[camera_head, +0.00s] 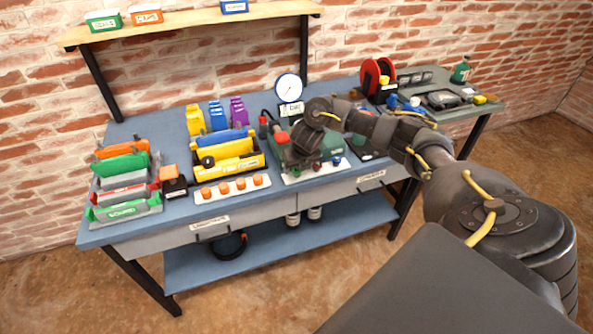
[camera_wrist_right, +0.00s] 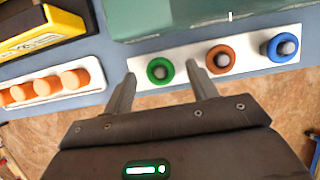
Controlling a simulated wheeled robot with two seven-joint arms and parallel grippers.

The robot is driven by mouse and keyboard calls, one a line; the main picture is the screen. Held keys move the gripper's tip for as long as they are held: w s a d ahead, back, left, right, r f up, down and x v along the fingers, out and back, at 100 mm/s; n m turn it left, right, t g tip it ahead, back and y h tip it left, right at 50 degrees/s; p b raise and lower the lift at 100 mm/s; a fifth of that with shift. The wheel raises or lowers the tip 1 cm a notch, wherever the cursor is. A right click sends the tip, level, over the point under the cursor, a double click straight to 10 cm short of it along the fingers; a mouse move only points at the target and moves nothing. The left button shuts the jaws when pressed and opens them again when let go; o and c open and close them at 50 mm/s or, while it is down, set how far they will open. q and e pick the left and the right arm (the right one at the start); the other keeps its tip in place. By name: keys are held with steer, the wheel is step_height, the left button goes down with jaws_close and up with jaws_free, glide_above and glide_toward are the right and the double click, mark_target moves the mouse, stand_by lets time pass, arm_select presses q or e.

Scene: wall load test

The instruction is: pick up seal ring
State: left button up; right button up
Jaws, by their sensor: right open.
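Three seal rings sit around grey pegs on a white strip (camera_wrist_right: 184,75) at the bench's front edge. In the right wrist view, the green ring (camera_wrist_right: 153,77) is at left, the brown ring (camera_wrist_right: 212,59) in the middle and the blue ring (camera_wrist_right: 271,52) at right. My right gripper (camera_wrist_right: 161,69) is open and empty, its fingertips on either side of the green ring in the picture; the height gap cannot be told. In the head view my right arm reaches over the bench and its fingers are hard to make out. My left gripper is not in view.
A white strip with orange knobs (camera_wrist_right: 44,86) and a yellow bin (camera_wrist_right: 30,30) lie to the left. A green unit (camera_wrist_right: 180,15) stands right behind the rings. In the head view, a dial gauge (camera_head: 288,88) and red reel (camera_head: 371,76) stand farther back.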

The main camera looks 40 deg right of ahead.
mark_target(298, 173)
steer(key=c, duration=1)
steer(key=shift+c, duration=0.2)
steer(key=shift+r, duration=0.45)
step_height(298, 173, up, 2)
steer(key=shift+r, duration=0.2)
steer(key=s+a+r+p, duration=0.7)
steer(key=s+a+r, duration=0.2)
steer(key=s, duration=0.1)
steer(key=shift+s+a+r, duration=0.15)
steer(key=shift+a+r, duration=0.15)
steer(key=shift+r, duration=0.1)
